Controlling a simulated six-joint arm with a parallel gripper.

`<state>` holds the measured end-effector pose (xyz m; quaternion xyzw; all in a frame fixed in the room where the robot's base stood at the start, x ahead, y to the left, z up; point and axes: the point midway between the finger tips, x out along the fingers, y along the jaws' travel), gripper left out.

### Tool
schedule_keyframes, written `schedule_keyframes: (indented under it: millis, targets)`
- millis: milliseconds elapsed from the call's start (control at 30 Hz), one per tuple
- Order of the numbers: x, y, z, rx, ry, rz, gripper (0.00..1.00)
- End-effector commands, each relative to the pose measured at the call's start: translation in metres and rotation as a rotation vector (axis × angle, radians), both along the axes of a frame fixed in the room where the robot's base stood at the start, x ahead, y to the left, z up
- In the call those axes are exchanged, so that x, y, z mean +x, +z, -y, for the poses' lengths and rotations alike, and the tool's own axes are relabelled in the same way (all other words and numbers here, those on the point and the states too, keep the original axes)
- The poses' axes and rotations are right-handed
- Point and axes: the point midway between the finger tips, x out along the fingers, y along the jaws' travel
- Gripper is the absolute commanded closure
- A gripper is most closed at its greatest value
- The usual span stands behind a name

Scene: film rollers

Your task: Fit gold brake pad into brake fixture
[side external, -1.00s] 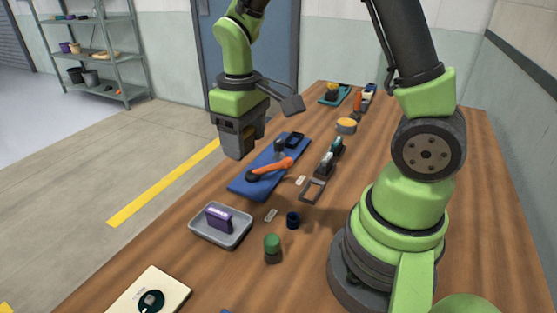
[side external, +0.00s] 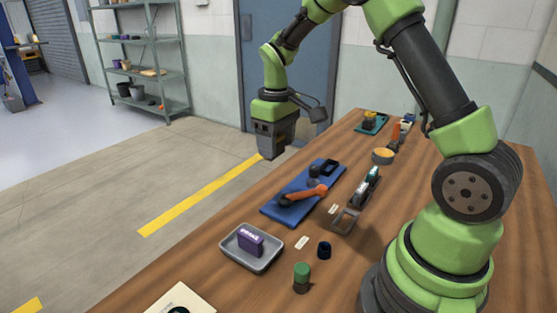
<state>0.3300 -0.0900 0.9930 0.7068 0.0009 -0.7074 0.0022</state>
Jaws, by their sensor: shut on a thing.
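My gripper (side external: 273,153) is in the air above and behind the blue mat (side external: 272,209), left of the table's far half. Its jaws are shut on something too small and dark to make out. I cannot pick out a gold brake pad for sure. A teal base with a yellow part (side external: 370,121) stands at the far end of the table. A dark device with a green part and an open metal frame (side external: 347,220) stands right of the mat. I cannot tell which of these is the brake fixture.
An orange-handled tool (side external: 302,196) and dark parts lie on the mat. A grey tray (side external: 239,257) holds a purple box (side external: 250,240). A green-capped cylinder (side external: 302,277), a dark ring (side external: 324,250) and a tan round piece (side external: 383,156) stand on the wooden table (side external: 215,285).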

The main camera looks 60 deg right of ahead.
Motion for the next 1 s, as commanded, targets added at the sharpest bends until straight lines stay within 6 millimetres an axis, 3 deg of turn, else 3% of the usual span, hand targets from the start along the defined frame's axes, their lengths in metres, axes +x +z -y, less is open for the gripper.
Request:
schedule_keyframes:
  millis: [33, 200, 300, 433, 633, 1000]
  targets:
    - [0.007, -0.007, 0.029, 0.0, -0.015, -0.003, 0.7]
    - [0.011, -0.025, 0.115, 0.002, -0.015, -0.004, 0.7]
    - [0.002, -0.036, 0.158, 0.003, -0.014, -0.004, 0.7]
    - [-0.013, -0.046, 0.199, 0.003, -0.012, -0.001, 0.7]
    - [-0.028, -0.055, 0.227, 0.004, -0.007, 0.001, 0.7]
    - [-0.029, -0.075, 0.23, 0.004, -0.004, 0.002, 0.7]
